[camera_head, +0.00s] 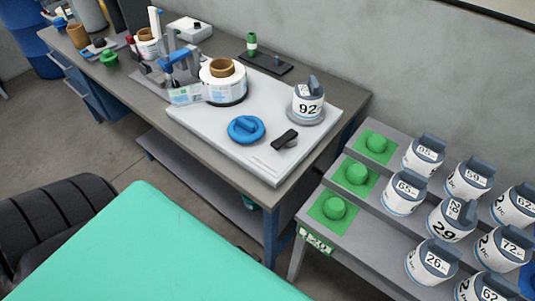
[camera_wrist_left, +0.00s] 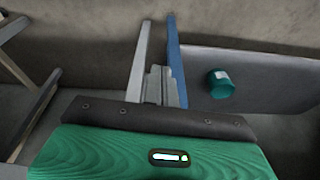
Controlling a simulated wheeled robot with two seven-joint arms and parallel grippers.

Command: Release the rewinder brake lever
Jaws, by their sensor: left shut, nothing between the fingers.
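In the head view, a black lever (camera_head: 285,139) lies on the pale machine plate (camera_head: 262,165) near its front right corner. I take it for the brake lever. A blue round knob (camera_head: 246,129) with a raised grip sits just left of it. A reel marked 92 (camera_head: 308,105) stands on a grey disc behind the lever. My left gripper (camera_wrist_left: 158,76) shows only in the left wrist view, shut and empty, low by the bench legs and well away from the lever. The lever is outside that view. My right gripper is in neither view.
A stepped rack (camera_head: 312,237) with numbered reels and green knobs stands at right. A teal container (camera_wrist_left: 221,84) is on the lower shelf (camera_wrist_left: 270,78).

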